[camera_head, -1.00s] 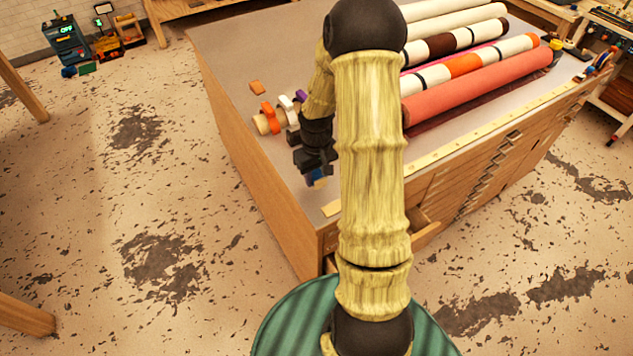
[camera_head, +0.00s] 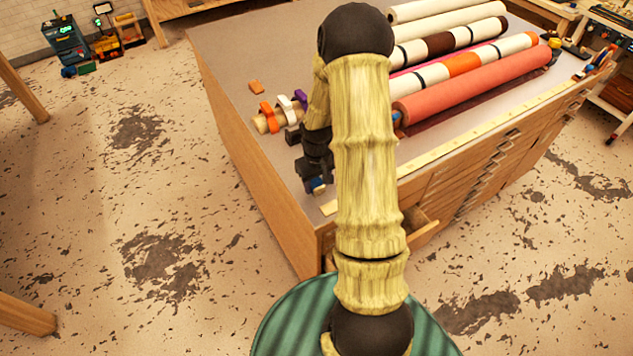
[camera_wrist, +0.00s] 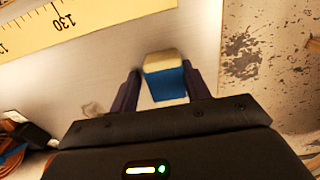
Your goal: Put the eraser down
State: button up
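The eraser (camera_wrist: 166,80) is a small block with a blue sleeve and a cream end. In the wrist view it sits between the two fingertips of my gripper (camera_wrist: 164,75), which look closed on its sides. My arm hides part of that area. I cannot tell whether the eraser touches the worktop.
A yellow ruler (camera_head: 470,140) runs along the front edge, also in the wrist view (camera_wrist: 75,25). Large rolls (camera_head: 470,82) lie behind my arm. A tube with orange, white and purple pieces (camera_head: 268,118) lies left of my gripper. A drawer (camera_head: 422,226) stands partly open below.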

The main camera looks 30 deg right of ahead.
aim_at(315, 182)
jog(key=shift+s+a+f, duration=0.25)
jog(key=shift+a+f, duration=0.1)
jog(key=shift+a, duration=0.15)
jog(key=shift+w+a+r, duration=0.1)
jog(key=shift+w+r, duration=0.05)
jog(key=shift+r, duration=0.3)
notch_tip(315, 182, up, 12)
jog(key=shift+d+b, duration=0.25)
jog(key=shift+b, duration=0.2)
jog(key=shift+w, duration=0.1)
jog(key=s+a+r+t, duration=0.2)
jog(key=s+a+r, duration=0.2)
jog(key=s+a, duration=0.8)
jog(key=shift+s+a, duration=0.2)
jog(key=shift+a, duration=0.6)
